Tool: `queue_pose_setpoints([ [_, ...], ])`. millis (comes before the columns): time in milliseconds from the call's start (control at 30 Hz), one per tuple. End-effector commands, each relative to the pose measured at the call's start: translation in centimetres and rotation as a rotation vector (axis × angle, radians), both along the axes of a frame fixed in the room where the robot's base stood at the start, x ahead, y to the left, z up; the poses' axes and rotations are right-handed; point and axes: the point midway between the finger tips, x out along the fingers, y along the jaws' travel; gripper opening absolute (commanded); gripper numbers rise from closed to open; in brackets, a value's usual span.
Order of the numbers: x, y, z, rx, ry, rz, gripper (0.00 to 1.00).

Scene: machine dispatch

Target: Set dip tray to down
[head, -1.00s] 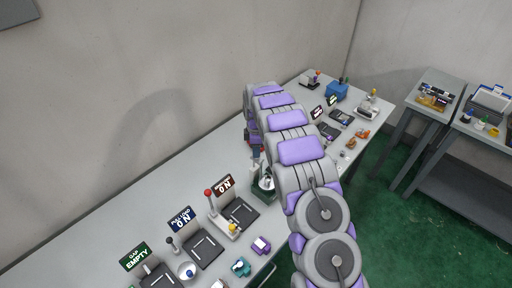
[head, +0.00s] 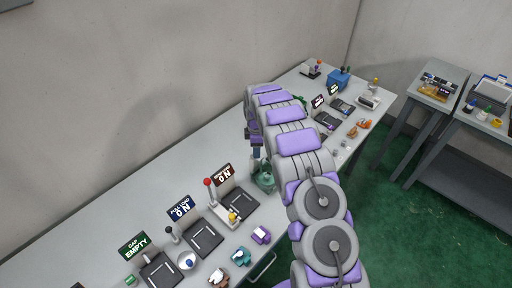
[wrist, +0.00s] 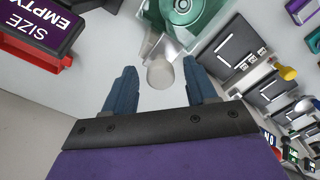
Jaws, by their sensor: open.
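My gripper (wrist: 162,88) is open, with a blue finger on each side of the knob. In the head view the teal device (head: 264,180) sits on the long bench, just below my gripper (head: 256,153), and my arm partly hides it.
The long grey bench (head: 120,218) carries several black-topped stations with signs, including a green "EMPTY" sign (head: 134,246) and a red-knobbed lever (head: 208,184). A purple "SIZE EMPTY" sign (wrist: 40,22) is at the wrist view's upper left. Side tables (head: 430,98) stand at right.

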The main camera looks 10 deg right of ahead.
Motion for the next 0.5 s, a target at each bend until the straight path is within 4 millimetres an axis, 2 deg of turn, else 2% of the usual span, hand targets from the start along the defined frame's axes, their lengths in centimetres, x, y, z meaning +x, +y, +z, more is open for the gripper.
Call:
queue_pose_setpoints([
  [133,0.1,0.0,0.2,0.000,0.001,0.000,0.57],
  [233,0.1,0.0,1.1,0.000,-0.002,0.000,0.57],
  [367,0.1,0.0,3.3,0.000,-0.007,0.000,0.57],
  [500,0.1,0.0,6.4,0.000,-0.004,0.000,0.57],
])
